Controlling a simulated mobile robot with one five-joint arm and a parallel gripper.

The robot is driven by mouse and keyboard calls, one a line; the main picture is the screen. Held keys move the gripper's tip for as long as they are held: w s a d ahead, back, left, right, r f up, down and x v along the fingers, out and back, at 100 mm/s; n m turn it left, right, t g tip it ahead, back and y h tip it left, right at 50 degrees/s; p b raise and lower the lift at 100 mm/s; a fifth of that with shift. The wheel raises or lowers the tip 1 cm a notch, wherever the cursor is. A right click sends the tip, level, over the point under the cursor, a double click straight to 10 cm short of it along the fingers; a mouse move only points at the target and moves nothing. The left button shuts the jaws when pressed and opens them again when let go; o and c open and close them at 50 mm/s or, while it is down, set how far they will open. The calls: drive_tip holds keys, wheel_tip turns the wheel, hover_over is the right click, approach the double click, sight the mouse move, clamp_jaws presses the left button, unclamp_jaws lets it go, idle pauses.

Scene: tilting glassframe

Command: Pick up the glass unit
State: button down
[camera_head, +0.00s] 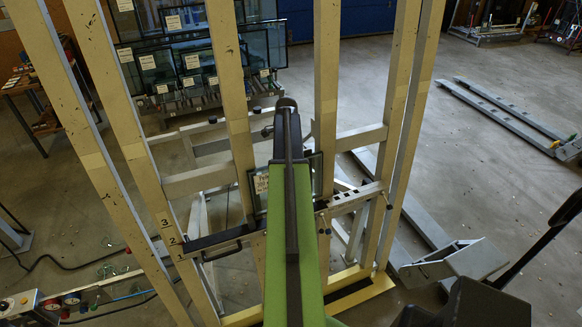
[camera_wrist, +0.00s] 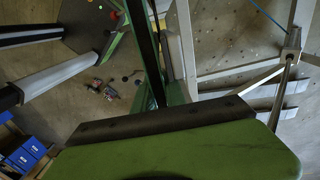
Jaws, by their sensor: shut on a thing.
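The glass unit (camera_head: 316,175) is a small dark-edged pane with a pale label, standing at the middle of the tilting frame just above its lower ledge. My green arm crosses in front of it and hides its centre, so only its left and right edges show. In the wrist view, the dark front edge of my gripper (camera_wrist: 160,121) lies across the lower middle. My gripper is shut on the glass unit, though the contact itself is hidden. I cannot tell whether the unit touches the ledge.
The yellow frame posts (camera_head: 326,80) rise on both sides of my arm. The ledge (camera_head: 215,239) carries numbered marks at its left. A rack of glass panes (camera_head: 170,60) stands behind. Grey rails (camera_head: 500,105) lie on the right floor; cables lie at the lower left.

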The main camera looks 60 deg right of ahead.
drive_tip(key=s+a+r+p, duration=0.4)
drive_tip(key=s+r+p, duration=0.2)
drive_tip(key=s, duration=0.4)
drive_tip(key=shift+s+a+r, duration=0.2)
drive_tip(key=shift+s+r, duration=0.2)
drive_tip(key=shift+r, duration=0.15)
idle(1.0)
